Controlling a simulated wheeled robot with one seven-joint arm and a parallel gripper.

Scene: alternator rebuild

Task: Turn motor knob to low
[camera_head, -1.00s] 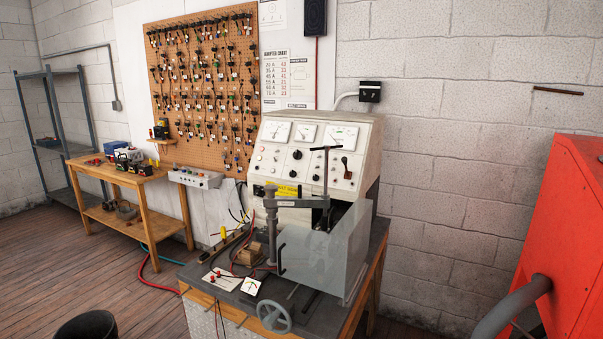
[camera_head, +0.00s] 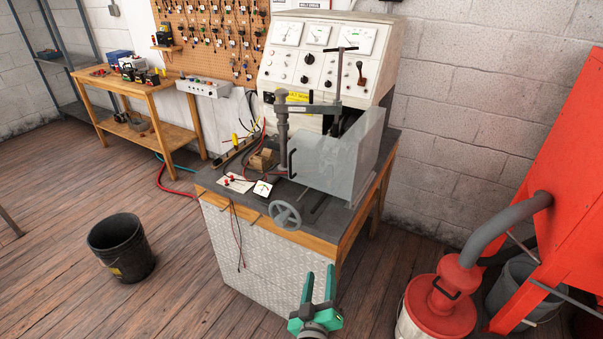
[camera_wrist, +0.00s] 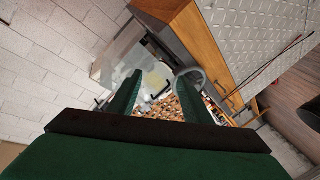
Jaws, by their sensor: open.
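The test bench console (camera_head: 283,72) has a sloped white face with three gauges, several small buttons and black knobs. One black knob (camera_head: 309,58) sits at the upper middle and another (camera_head: 304,79) lower down. A lever switch (camera_head: 361,72) is at the right of the face. I cannot read any knob label, so I cannot tell which is the motor knob or its setting. My gripper (camera_head: 319,285) is green, open and empty, low in front of the bench and well short of the console. Its two fingers (camera_wrist: 152,96) also show in the wrist view, apart with nothing between them.
A clear guard (camera_head: 345,150), a clamp post (camera_head: 284,130) and a handwheel (camera_head: 285,214) stand on the bench before the console. A black bucket (camera_head: 121,248) is on the floor at left. A red vacuum (camera_head: 440,300) and red cabinet (camera_head: 560,200) stand at right.

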